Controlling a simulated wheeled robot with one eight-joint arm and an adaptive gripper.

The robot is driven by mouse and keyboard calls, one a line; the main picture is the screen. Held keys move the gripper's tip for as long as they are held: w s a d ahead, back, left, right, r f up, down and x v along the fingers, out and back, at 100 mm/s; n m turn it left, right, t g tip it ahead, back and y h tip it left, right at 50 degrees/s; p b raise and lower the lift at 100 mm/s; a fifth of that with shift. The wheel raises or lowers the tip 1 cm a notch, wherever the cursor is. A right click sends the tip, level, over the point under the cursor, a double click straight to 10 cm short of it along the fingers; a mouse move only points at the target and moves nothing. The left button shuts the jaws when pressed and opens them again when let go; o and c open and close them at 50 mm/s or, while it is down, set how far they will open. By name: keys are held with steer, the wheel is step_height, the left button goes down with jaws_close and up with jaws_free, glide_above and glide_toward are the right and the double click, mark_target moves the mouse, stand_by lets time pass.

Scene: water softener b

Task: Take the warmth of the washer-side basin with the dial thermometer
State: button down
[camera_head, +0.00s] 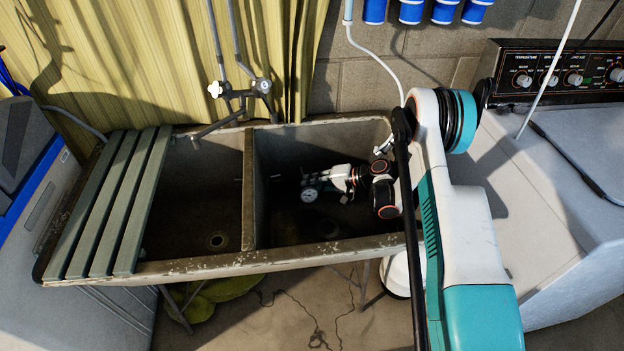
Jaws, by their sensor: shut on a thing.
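The double sink has a washer-side basin (290,150) on the right, next to the washer (560,170). My arm reaches down into this basin from the right. My gripper (312,183) is inside it, below the rim, and is shut on the dial thermometer (309,195). The basin's floor is dark, so I cannot make out a water level.
A divider (249,190) separates the left basin (205,200), whose drain shows. Green slats (115,200) lie across the sink's left end. The faucet (240,95) stands at the back by a yellow curtain (130,50).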

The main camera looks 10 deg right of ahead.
steer(key=shift+f+b, duration=1.25)
steer(key=shift+f, duration=2.55)
steer(key=shift+d, duration=0.25)
steer(key=shift+d, duration=0.3)
steer(key=shift+a, duration=0.2)
steer(key=shift+a, duration=0.35)
steer(key=shift+d, duration=0.15)
steer(key=shift+d, duration=0.4)
steer(key=shift+a, duration=0.25)
